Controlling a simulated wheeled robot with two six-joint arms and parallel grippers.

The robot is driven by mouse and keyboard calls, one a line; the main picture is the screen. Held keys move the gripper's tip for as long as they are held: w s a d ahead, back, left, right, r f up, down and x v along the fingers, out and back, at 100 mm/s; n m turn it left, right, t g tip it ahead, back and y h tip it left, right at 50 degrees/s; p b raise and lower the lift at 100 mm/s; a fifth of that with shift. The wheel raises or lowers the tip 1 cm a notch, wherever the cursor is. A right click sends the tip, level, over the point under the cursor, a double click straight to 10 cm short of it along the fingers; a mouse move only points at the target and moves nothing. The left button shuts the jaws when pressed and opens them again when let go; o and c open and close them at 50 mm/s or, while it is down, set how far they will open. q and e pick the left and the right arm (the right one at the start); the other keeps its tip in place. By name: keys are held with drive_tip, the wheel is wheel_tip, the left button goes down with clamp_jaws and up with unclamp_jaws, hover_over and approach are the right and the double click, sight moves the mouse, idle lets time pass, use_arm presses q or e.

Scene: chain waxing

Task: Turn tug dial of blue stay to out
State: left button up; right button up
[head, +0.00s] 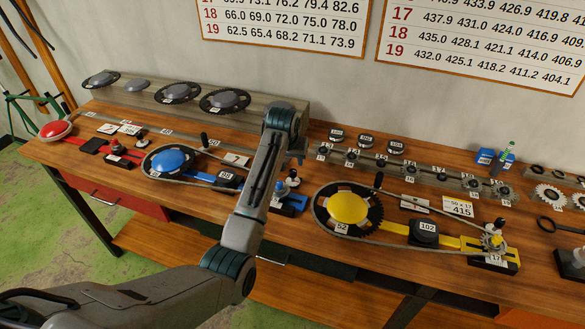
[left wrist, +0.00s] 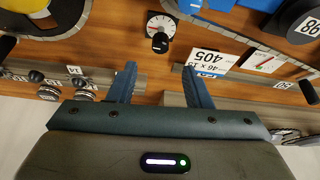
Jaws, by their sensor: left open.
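The blue stay (head: 200,176) lies on the bench left of centre in the head view, with a blue disc (head: 170,160) ringed by a chainring and chain. Its right part passes behind my left arm, and its blue end (head: 291,201) shows beyond. The dial is not clear in the head view. My right gripper is out of view.
The yellow stay (head: 424,232) with its yellow disc lies to the right, the red disc (head: 55,129) to the left. A white card (left wrist: 205,62) reading 405 lies beside the dial. A rail of small cogs (head: 410,171) and a grey shelf of chainrings (head: 150,100) stand behind.

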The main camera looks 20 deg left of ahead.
sight(293, 171)
use_arm(q)
drive_tip(key=p+x, duration=0.2)
drive_tip(key=x, duration=0.5)
drive_tip(key=shift+w+f, duration=0.25)
drive_tip(key=shift+f, duration=0.45)
clamp_jaws()
